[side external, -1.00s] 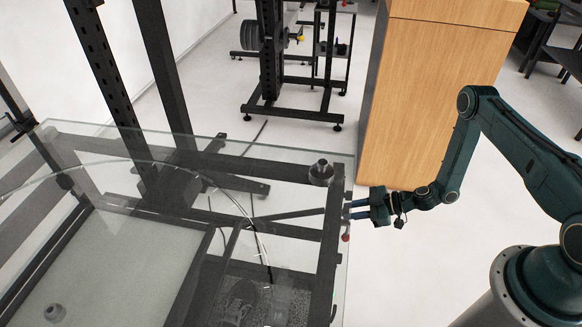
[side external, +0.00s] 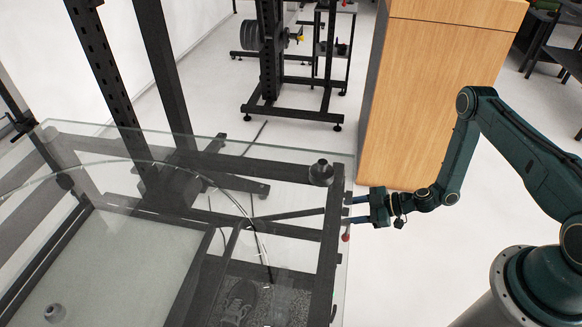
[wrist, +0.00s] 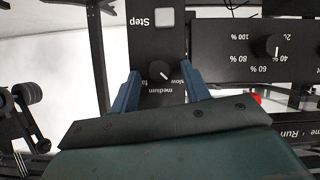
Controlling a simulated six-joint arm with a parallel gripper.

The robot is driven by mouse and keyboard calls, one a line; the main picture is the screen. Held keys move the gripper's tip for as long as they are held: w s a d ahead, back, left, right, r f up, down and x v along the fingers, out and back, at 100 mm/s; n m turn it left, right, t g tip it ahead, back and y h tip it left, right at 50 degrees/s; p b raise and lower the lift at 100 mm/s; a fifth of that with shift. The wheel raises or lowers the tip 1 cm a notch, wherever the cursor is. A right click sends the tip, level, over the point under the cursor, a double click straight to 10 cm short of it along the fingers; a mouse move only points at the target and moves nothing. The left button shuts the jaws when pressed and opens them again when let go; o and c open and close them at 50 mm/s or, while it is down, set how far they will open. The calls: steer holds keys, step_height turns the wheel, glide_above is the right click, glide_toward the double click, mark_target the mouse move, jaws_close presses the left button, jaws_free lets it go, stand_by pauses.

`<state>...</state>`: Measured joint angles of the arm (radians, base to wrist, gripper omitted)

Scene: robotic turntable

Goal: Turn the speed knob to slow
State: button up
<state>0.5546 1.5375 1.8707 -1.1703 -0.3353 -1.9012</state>
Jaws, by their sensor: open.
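The speed knob (wrist: 158,71) is a small dark round dial on a black panel (wrist: 159,38), seen in the wrist view. Its labels appear upside down around it: slow to the right, medium below, and a partly hidden one to the left. A pale mark on the knob points to the lower right, between slow and medium. My gripper (wrist: 163,73) is open, with one blue finger on each side of the knob and a visible gap to each. In the side view my gripper (side external: 353,210) is at the turntable frame's right edge; the knob cannot be made out there.
A second dial with percent labels (wrist: 273,49) is to the right in the wrist view. A red button (wrist: 256,98) sits close to the right finger. In the side view the glass top (side external: 110,142) and black frame lie left of my gripper. A wooden cabinet (side external: 440,90) stands behind.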

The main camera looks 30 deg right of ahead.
steer(key=shift+d, duration=0.1)
steer(key=v, duration=1.3)
steer(key=shift+s+d+r, duration=0.15)
steer(key=shift+s, duration=0.1)
steer(key=shift+r, duration=0.1)
steer(key=s+a+r+m+g+h, duration=0.1)
steer(key=a+r+g+h, duration=0.15)
steer(key=r, duration=1.05)
steer(key=a+r+m+g+h, duration=0.1)
steer(key=a+r+g+h, duration=0.2)
steer(key=r, duration=0.9)
steer(key=s+a+r+m+t+h, duration=0.2)
steer(key=s+r+m, duration=0.7)
steer(key=s+r, duration=0.6)
steer(key=shift+s+a+h, duration=0.35)
steer(key=shift+a+h, duration=0.1)
steer(key=shift+h, duration=0.2)
